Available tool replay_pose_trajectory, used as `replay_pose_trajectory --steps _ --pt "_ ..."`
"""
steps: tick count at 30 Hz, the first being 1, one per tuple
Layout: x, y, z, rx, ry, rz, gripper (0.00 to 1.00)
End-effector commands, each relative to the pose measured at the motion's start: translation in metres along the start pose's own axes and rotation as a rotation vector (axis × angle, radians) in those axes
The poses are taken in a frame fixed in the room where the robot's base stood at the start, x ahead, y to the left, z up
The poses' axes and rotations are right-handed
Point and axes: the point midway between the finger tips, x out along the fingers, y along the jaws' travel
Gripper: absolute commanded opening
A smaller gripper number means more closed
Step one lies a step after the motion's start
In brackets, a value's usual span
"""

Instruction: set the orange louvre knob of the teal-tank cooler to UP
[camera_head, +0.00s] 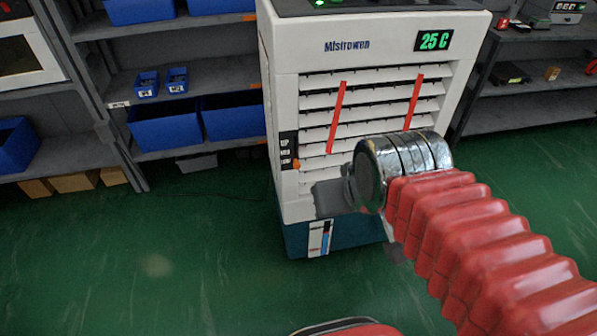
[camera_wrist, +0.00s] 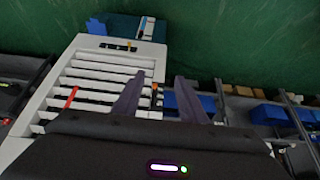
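The white cooler (camera_head: 292,100) stands upright on the floor with a teal tank (camera_head: 355,232) at its base. Its small orange louvre knob (camera_head: 296,163) is on the left edge of the front, beside the lowest line of a black label strip (camera_head: 288,147). The lettering is too small to read surely. My gripper (camera_head: 328,197) is in front of the lower louvres, partly hidden by my wrist. In the wrist view the cooler appears upside down. My gripper's two fingers (camera_wrist: 160,76) are spread, with the orange knob (camera_wrist: 154,90) between them in the picture; I see no contact.
Red strips (camera_head: 338,117) hang on the white louvres (camera_head: 375,102). Shelves with blue bins (camera_head: 165,124) stand to the left, and another shelf unit (camera_head: 530,87) stands to the right. The green floor (camera_head: 190,255) in front of the cooler is clear.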

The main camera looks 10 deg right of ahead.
Motion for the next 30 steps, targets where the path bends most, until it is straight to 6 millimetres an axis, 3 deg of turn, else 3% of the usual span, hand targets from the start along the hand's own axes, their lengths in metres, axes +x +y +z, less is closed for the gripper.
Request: replay_pose_trajectory --steps 15,30 --pt "0.105 -0.002 -0.084 -0.001 0.203 -0.003 0.38" --pt "0.203 -0.004 -0.129 0.0 0.427 -0.004 0.38"
